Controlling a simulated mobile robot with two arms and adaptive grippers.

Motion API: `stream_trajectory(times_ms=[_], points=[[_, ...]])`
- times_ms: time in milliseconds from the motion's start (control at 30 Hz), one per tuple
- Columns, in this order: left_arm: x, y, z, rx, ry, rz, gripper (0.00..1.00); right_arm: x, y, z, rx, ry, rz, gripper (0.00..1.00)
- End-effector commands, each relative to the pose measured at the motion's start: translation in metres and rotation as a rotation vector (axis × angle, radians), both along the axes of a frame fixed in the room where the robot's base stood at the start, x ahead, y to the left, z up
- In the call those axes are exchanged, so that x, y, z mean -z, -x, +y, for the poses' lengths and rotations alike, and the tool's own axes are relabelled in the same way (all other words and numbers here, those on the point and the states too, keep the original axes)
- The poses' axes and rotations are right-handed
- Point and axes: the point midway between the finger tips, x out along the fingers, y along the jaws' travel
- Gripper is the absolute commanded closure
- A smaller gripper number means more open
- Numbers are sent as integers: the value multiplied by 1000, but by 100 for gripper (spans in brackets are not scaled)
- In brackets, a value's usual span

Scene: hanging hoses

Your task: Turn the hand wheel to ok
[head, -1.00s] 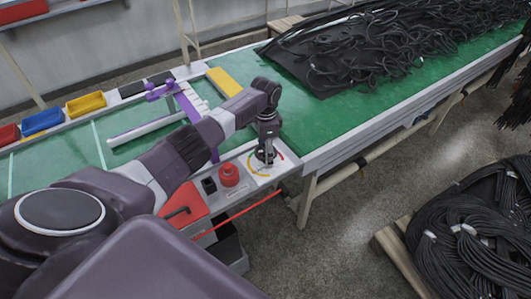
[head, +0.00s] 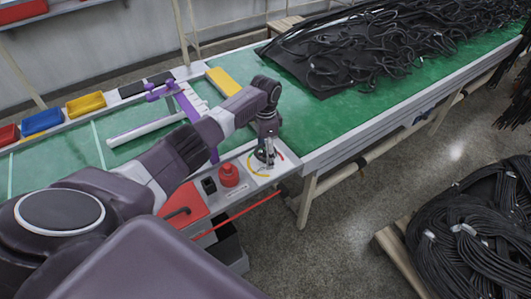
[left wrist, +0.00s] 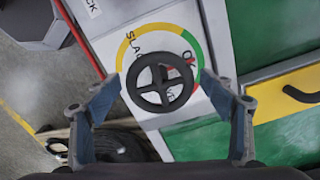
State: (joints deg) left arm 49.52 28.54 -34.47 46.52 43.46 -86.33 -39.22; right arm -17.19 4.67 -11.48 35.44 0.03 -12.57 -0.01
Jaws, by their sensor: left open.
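The hand wheel (left wrist: 160,85) is black with a round rim and spokes. It sits over a white dial plate (left wrist: 140,60) with yellow, green and red arcs. The words SLACK and OK show on the dial, with another word partly covered by the wheel. My left gripper (left wrist: 160,79) is open, with one finger on each side of the wheel and visible gaps to the rim. In the head view my left gripper (head: 267,155) points down over the dial at the panel's right end and hides much of the wheel. My right gripper is not in view.
A red button (head: 229,174), a black switch (head: 209,185) and a red box (head: 183,208) are left of the dial. The green table (head: 340,110) lies behind, with a purple-and-white fixture (head: 175,105) and black hoses (head: 390,45). More hoses (head: 470,230) lie at lower right.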

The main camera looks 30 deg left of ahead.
Motion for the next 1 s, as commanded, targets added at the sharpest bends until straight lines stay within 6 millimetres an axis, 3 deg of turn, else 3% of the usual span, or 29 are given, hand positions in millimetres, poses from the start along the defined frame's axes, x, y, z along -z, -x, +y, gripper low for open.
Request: stream_trajectory(times_ms=[500,700,1000], points=[[-98,-2,0,0,0,-5,25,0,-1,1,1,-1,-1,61],[-113,0,0,0,0,-1,25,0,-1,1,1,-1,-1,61],[-115,-1,0,0,0,-1,25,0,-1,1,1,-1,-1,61]])
